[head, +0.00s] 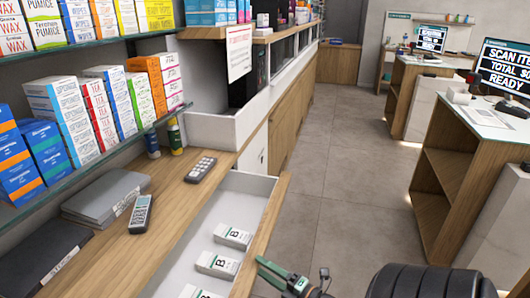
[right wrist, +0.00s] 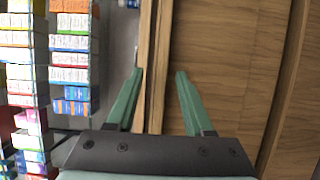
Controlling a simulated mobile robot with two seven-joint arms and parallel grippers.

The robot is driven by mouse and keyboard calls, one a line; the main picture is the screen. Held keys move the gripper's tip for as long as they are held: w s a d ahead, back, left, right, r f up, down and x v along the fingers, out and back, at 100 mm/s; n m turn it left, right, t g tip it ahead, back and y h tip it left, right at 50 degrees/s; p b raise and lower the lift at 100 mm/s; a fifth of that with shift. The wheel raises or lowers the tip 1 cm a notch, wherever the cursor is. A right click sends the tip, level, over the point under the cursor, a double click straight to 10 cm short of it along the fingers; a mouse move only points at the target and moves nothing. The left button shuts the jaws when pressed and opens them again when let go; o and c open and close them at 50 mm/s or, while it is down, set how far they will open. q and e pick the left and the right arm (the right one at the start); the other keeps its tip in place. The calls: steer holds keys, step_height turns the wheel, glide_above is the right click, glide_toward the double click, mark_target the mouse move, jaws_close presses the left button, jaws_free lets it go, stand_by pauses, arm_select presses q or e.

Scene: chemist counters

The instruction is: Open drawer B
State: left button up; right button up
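Drawer B (head: 190,258) is pulled out from the counter in the head view, with its white inside showing. Several white boxes marked B (head: 232,236) lie in it. Its wooden front (head: 268,222) faces the aisle. My right gripper (head: 262,265) is just outside that front, near the lower middle of the head view. In the right wrist view its two green fingers (right wrist: 160,74) are apart, with a wooden edge (right wrist: 152,60) showing between them and nothing held. I cannot tell whether the fingers touch the drawer. My left gripper is not in view.
The wooden counter top (head: 170,200) holds a calculator (head: 201,170), a handheld device (head: 141,214) and grey folders (head: 105,195). Shelves of medicine boxes (head: 60,112) stand at the left. Checkout desks (head: 450,180) stand at the right. The aisle floor (head: 345,170) is clear.

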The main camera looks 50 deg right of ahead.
steer(key=s+b, duration=0.1)
steer(key=s, duration=1.1)
steer(key=shift+s, duration=0.3)
